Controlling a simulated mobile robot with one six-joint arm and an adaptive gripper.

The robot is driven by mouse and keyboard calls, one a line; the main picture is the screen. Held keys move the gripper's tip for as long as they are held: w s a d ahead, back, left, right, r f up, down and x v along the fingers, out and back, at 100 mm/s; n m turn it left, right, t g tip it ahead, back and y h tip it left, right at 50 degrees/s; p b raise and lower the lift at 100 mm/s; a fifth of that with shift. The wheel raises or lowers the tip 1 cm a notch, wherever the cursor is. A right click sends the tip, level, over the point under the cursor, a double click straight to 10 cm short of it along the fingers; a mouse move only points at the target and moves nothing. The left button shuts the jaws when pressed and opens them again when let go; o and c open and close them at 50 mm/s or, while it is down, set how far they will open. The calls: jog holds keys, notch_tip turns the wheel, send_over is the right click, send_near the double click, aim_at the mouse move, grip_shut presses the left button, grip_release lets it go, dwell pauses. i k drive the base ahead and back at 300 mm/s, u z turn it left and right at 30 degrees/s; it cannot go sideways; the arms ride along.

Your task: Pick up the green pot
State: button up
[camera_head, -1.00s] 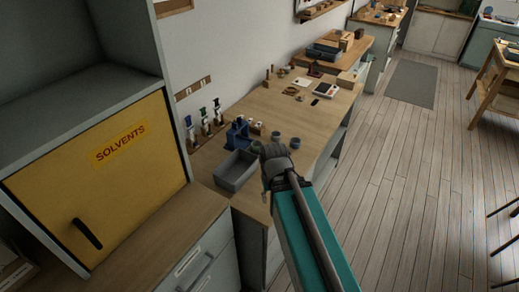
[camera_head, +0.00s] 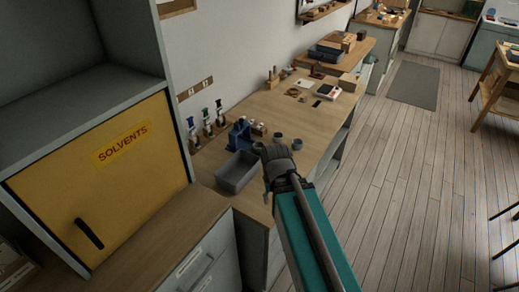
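A small round greenish pot (camera_head: 258,148) shows on the wooden workbench, at the left edge of my gripper (camera_head: 273,158). My gripper reaches over the bench from the lower right and partly covers the view near this pot. Its fingers are hidden behind its own body, so I cannot tell whether they are open or shut, or whether they touch the pot. Two similar grey-blue pots stand just beyond, one behind the gripper (camera_head: 277,136) and one to its right (camera_head: 297,143).
A grey open bin (camera_head: 238,171) stands left of my gripper at the bench edge. A blue tool (camera_head: 240,134) and several upright bottle-like items (camera_head: 207,127) stand behind it. The yellow solvents cabinet (camera_head: 95,180) is at the left. The wooden bench (camera_head: 318,130) has bare areas further right.

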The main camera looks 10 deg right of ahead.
aim_at(258, 147)
jog(key=z, duration=2.6)
jog(key=i, duration=2.25)
jog(key=u, duration=0.05)
